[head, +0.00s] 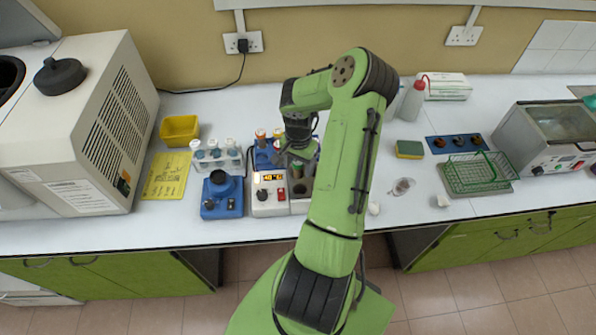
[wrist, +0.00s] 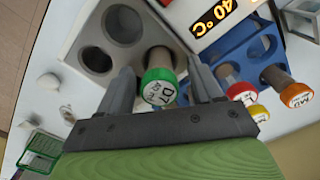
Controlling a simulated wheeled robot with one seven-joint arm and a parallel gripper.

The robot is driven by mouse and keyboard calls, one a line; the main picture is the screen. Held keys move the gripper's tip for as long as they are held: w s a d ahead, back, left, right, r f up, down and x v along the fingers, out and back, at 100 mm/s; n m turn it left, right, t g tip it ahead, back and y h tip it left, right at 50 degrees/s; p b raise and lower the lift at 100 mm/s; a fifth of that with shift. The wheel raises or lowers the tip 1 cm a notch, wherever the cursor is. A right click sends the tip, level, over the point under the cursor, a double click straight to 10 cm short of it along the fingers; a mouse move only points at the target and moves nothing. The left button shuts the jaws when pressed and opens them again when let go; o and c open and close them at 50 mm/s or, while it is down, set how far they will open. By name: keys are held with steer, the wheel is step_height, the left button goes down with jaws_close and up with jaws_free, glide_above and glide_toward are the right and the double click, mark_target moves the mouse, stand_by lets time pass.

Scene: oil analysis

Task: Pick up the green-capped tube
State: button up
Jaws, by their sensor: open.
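The green-capped tube (wrist: 158,86) stands in a hole of a grey metal block (wrist: 123,55) in the wrist view. Its cap has handwritten marks that begin with "D". My gripper (wrist: 162,80) is open, with one finger on each side of the tube. I cannot tell whether either finger touches it. In the head view my gripper (head: 297,158) is over the heater with the lit orange display (head: 272,196), and my arm hides part of that spot. I cannot make out the green cap there.
Red-, yellow- and orange-capped tubes (wrist: 288,86) stand in a blue rack (wrist: 231,62) close beside my gripper. A green wire basket (head: 478,173) is to the right.

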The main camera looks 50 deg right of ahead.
jaws_close()
step_height(320, 180, up, 10)
steer(key=shift+r, duration=0.1)
stand_by(0.5)
